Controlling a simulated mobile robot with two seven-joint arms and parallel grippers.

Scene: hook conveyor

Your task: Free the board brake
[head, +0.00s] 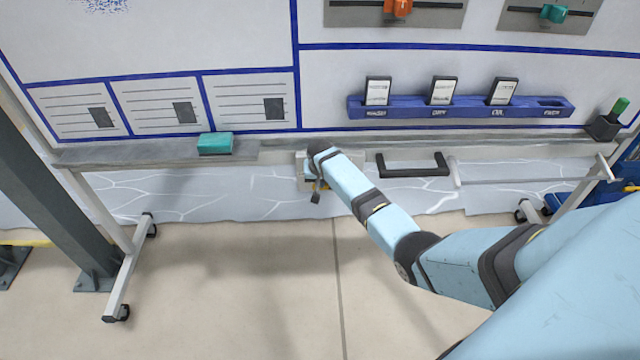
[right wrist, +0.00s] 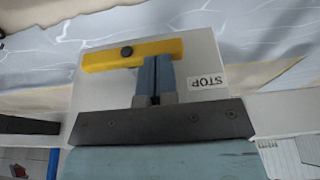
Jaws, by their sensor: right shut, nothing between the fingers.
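The board brake's pale plate (right wrist: 200,72) fills the middle of the right wrist view, with an upside-down STOP label (right wrist: 207,82). A yellow lever (right wrist: 105,60) with a dark round bolt (right wrist: 127,51) lies nearly level across it in that view. My right gripper (right wrist: 156,62) is shut and empty. Its fingertips overlap the lever's lower edge, right of the bolt; I cannot tell whether they touch. In the head view the plate (head: 301,172) sits under the board's ledge, mostly hidden by my right arm. My left gripper is not in view.
A black handle (head: 412,170) sits just right of the brake. A teal block (head: 215,143) rests on the grey ledge (head: 120,154). The board's leg (head: 120,275) stands on castors at the left. The floor in front is clear.

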